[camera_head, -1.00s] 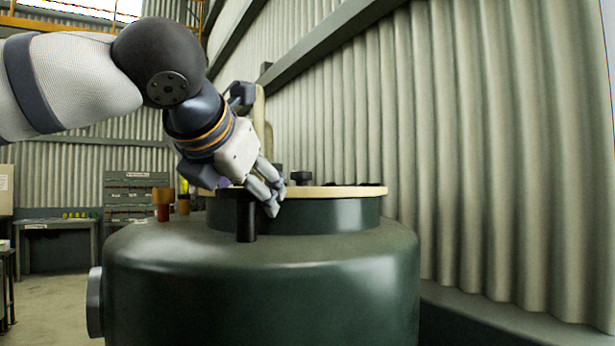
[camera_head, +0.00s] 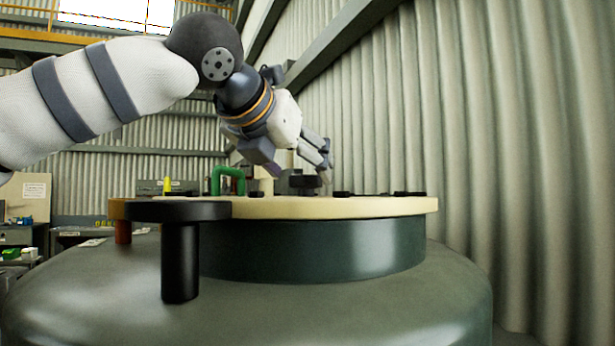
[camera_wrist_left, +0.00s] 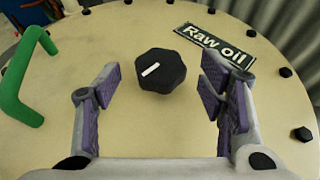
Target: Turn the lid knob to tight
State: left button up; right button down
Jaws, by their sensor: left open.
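The lid knob (camera_wrist_left: 161,71) is black and many-sided, with a white line across its top. In the left wrist view it sits on the cream lid (camera_wrist_left: 190,125), between my open left fingers and a little beyond them, touching neither. In the head view the knob (camera_head: 304,184) shows on top of the lid (camera_head: 340,207), partly behind other parts. My left gripper (camera_head: 326,165) is above the lid and tilted down toward it; its fingers also show in the left wrist view (camera_wrist_left: 163,105), apart and empty. My right gripper is not in view.
A green handle (camera_wrist_left: 24,78) stands on the lid at the left. A black "Raw oil" label (camera_wrist_left: 214,46) lies beside the knob. Several dark bolts (camera_wrist_left: 303,134) line the lid's rim. In the head view a black clamp (camera_head: 180,250) stands at the lid's near left. A corrugated wall (camera_head: 500,130) is at right.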

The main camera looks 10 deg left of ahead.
aim_at(306, 176)
pick_arm(q)
jog(key=shift+x, duration=1.9)
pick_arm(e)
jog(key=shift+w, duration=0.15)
pick_arm(q)
jog(key=c, duration=1.2)
jog(key=shift+m+h, duration=0.3)
jog(key=m+h, duration=0.1)
jog(key=h, duration=0.1)
jog(key=m+g+h, duration=0.1)
jog(key=m+h, duration=0.1)
jog(key=shift+w+m+g, duration=0.15)
jog(key=shift+m+g, duration=0.15)
jog(key=shift+f+m+g+h+b, duration=0.15)
jog(key=shift+m+g+h+b, duration=0.15)
jog(key=shift+m+g+h, duration=1.6)
jog(key=shift+m+h, duration=0.1)
jog(key=shift+m, duration=0.2)
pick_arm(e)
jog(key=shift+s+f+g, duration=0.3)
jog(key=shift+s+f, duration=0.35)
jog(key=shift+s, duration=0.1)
pick_arm(q)
jog(key=shift+m+g, duration=0.3)
